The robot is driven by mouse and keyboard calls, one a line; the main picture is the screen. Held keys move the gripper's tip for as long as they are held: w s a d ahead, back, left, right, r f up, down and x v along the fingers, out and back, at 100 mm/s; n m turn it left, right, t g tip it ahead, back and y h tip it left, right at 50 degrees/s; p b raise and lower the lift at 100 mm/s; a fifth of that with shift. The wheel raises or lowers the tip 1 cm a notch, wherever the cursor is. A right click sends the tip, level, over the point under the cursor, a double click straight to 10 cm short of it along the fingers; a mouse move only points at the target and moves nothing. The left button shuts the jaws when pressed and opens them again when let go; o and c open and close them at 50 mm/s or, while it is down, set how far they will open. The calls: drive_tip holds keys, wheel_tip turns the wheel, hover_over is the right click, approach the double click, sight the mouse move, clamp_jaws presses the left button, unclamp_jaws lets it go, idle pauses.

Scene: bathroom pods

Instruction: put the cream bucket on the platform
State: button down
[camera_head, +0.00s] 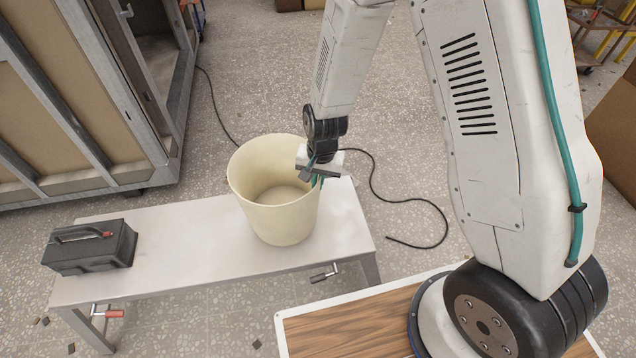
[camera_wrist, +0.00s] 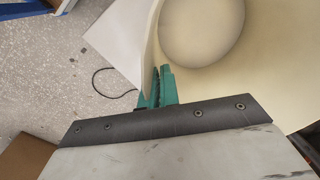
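The cream bucket (camera_head: 275,215) is upright and empty, over the right part of the pale, long platform (camera_head: 190,255). Its base overlaps the platform top in the head view; I cannot tell whether it rests there or hangs just above. My gripper (camera_head: 317,180) is at the right side of the bucket's rim. In the wrist view, the teal fingers of my gripper (camera_wrist: 157,88) are close together, with the thin wall of the bucket (camera_wrist: 205,85) between them. A white corner of the platform (camera_wrist: 118,42) shows beside the bucket.
A black toolbox (camera_head: 92,248) sits on the platform's left end. The middle of the platform is bare. A black cable (camera_head: 400,200) lies on the speckled floor behind. A framed pod wall (camera_head: 75,110) stands at the left. Crank handles (camera_head: 325,274) stick out of the platform's front.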

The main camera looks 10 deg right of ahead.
wheel_tip(320, 180, down, 3)
idle(0.3)
drive_tip(key=c, duration=1.6)
unclamp_jaws()
drive_tip(key=shift+f, duration=0.1)
drive_tip(key=shift+c, duration=0.2)
